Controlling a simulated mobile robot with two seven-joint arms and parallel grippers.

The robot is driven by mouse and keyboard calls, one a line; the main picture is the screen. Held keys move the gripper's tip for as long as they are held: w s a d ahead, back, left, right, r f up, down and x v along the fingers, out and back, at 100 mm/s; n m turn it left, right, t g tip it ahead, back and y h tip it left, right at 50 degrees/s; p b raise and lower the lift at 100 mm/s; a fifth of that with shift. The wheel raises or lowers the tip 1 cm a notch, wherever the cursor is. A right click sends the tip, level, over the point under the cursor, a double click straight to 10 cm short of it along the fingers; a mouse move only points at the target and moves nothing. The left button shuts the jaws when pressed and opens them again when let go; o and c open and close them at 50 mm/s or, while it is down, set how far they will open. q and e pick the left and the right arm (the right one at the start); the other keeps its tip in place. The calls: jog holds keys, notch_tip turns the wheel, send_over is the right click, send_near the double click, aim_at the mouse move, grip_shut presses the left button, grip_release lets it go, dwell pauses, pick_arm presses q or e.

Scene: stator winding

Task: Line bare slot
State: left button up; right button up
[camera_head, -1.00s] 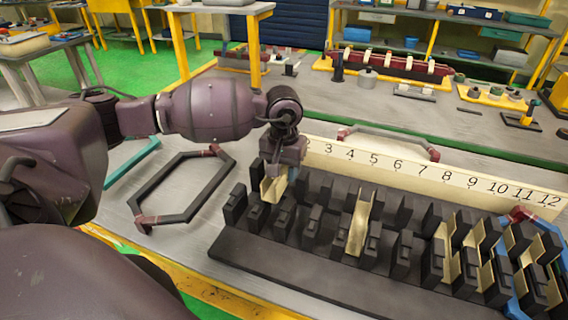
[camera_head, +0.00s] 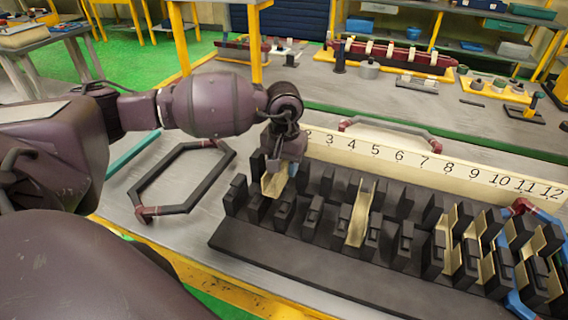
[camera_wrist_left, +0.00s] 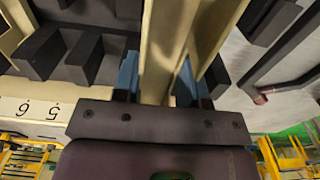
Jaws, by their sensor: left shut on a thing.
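The black toothed stator block (camera_head: 300,268) lies on the table with a cream number board (camera_head: 430,172) behind it. My left gripper (camera_head: 285,172) is over the block's far-left end and shut on a cream slot liner (camera_head: 274,186). In the left wrist view the liner (camera_wrist_left: 165,45) is a long folded channel between the blue fingertips (camera_wrist_left: 160,82). It is among the leftmost teeth; I cannot tell whether it touches the slot floor. Another liner (camera_head: 357,222) sits in a middle slot. Several more liners (camera_head: 440,243) stand in slots toward the right. My right gripper is out of view.
A black hexagonal coil (camera_head: 180,208) with red-brown ends lies left of the block. Another coil (camera_head: 390,128) lies behind the board. A blue coil (camera_head: 550,222) is at the block's right end. A back bench (camera_head: 420,105) holds parts. Bare table shows around the left coil.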

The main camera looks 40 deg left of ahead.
pick_arm(q)
jog(key=shift+f, duration=0.3)
jog(key=shift+f, duration=0.1)
jog(key=shift+f+b, duration=0.6)
jog(key=shift+b, duration=0.1)
jog(key=shift+f, duration=0.1)
jog(key=shift+f+b, duration=0.45)
jog(key=shift+f, duration=0.25)
jog(key=shift+f, duration=0.2)
jog(key=shift+f+b, duration=0.3)
jog(key=shift+b, duration=0.1)
jog(key=shift+f, duration=0.1)
